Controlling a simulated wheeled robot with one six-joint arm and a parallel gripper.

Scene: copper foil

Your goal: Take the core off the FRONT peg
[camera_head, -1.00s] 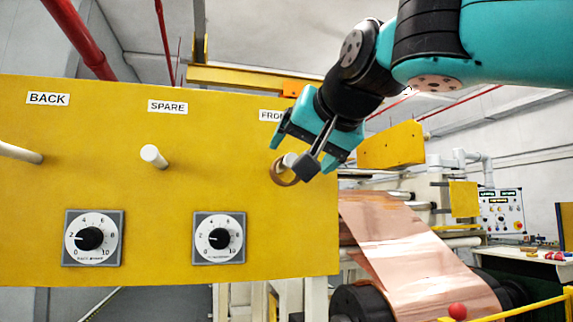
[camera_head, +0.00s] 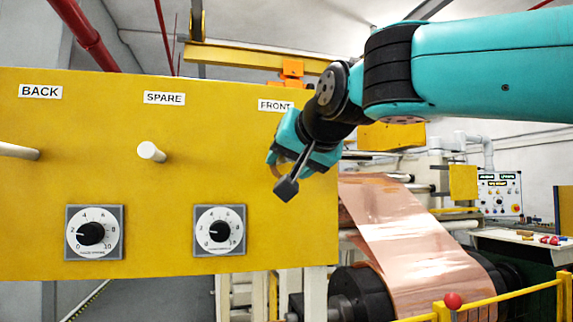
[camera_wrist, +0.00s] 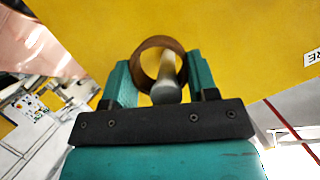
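The core (camera_wrist: 141,59), a brown ring, is on the FRONT peg (camera_wrist: 168,72) in the wrist view; the pale peg passes through its opening. My gripper (camera_wrist: 160,73) has one teal finger on each side of the core, and both appear to touch its outer sides. It looks shut on the core. In the head view my gripper (camera_head: 284,160) is under the FRONT label (camera_head: 275,105) at the yellow panel (camera_head: 170,235). Only a sliver of the core (camera_head: 274,167) shows there, and the FRONT peg is hidden behind my gripper.
The SPARE peg (camera_head: 151,152) and the BACK peg (camera_head: 18,151) stick out bare to the left. Two dials (camera_head: 94,232) (camera_head: 219,231) sit below. A copper foil web (camera_head: 400,235) and yellow railing (camera_head: 510,298) are at the right.

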